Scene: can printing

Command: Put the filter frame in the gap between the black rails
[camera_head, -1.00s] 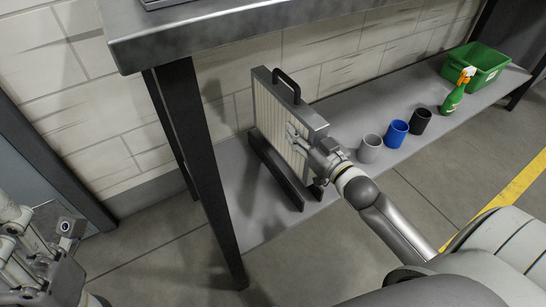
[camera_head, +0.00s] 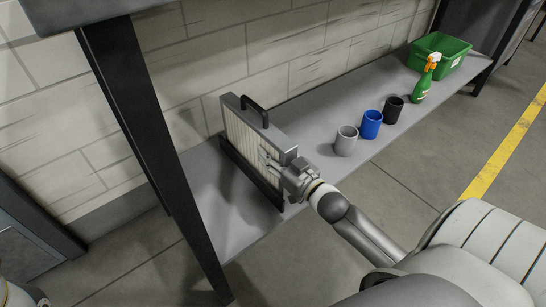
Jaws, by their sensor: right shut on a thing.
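The filter frame (camera_head: 242,128), a thin upright panel with a pale pleated face, grey rim and black top handle, stands over the lower shelf. Its lower edge is down behind the near black rail (camera_head: 247,172). The far rail is hidden behind the panel, and I cannot tell whether the frame rests on the gap's bottom. My right gripper (camera_head: 271,162) is shut on the filter frame at the side near its right edge; the fingertips lie along the pleated face. My left gripper is out of view; only a scrap of that arm shows at the lower left corner.
Right of the frame on the shelf (camera_head: 312,133) stand a grey cup (camera_head: 346,141), a blue cup (camera_head: 370,125), a black cup (camera_head: 393,109), a green spray bottle (camera_head: 423,84) and a green bin (camera_head: 447,57). A dark table leg (camera_head: 150,135) rises at left. The tiled wall is close behind.

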